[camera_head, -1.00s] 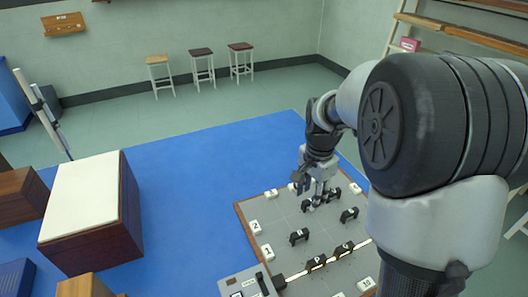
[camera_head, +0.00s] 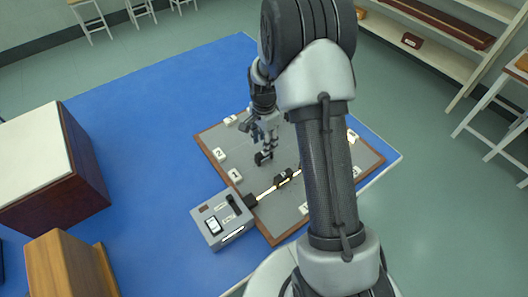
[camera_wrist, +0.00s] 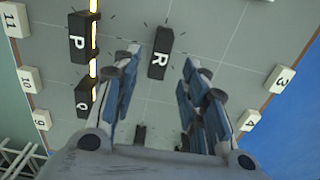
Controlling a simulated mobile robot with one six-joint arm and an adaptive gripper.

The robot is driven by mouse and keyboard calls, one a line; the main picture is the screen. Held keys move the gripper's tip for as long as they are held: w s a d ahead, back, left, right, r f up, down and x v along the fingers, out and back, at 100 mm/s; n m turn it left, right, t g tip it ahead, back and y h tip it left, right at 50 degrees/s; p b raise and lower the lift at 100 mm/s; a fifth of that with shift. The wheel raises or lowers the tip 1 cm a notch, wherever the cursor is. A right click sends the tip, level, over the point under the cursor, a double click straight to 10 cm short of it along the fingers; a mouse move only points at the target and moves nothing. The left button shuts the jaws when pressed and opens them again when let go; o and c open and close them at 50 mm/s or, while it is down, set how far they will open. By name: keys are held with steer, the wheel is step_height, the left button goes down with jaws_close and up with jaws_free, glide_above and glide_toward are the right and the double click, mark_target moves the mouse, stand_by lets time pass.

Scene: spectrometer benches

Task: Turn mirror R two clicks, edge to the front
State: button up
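Mirror R (camera_wrist: 159,53) is a black block with a white letter R, standing on the grey board with small tick marks around it. In the wrist view it lies just beyond and between the fingertips of my gripper (camera_wrist: 158,62). The fingers are spread apart with a gap between them, and no contact with the block shows. In the head view my gripper (camera_head: 266,146) points down over the board, just above a black block (camera_head: 263,158). Mirror P (camera_wrist: 80,37) stands to the left of R in the wrist view, beside a glowing beam. Mirror Q (camera_wrist: 84,95) is below it.
The grey board (camera_head: 238,148) has a wooden rim and numbered white tiles along its edges, such as tile 3 (camera_wrist: 279,79) and tile 4 (camera_wrist: 248,120). A grey source box (camera_head: 222,220) sends a beam (camera_wrist: 94,60) across the board. Other black blocks stand close by.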

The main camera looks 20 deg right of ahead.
step_height(320, 180, down, 5)
steer(key=shift+f+b, duration=0.1)
steer(key=shift+b, duration=0.4)
steer(key=shift+c, duration=0.6)
jaws_close()
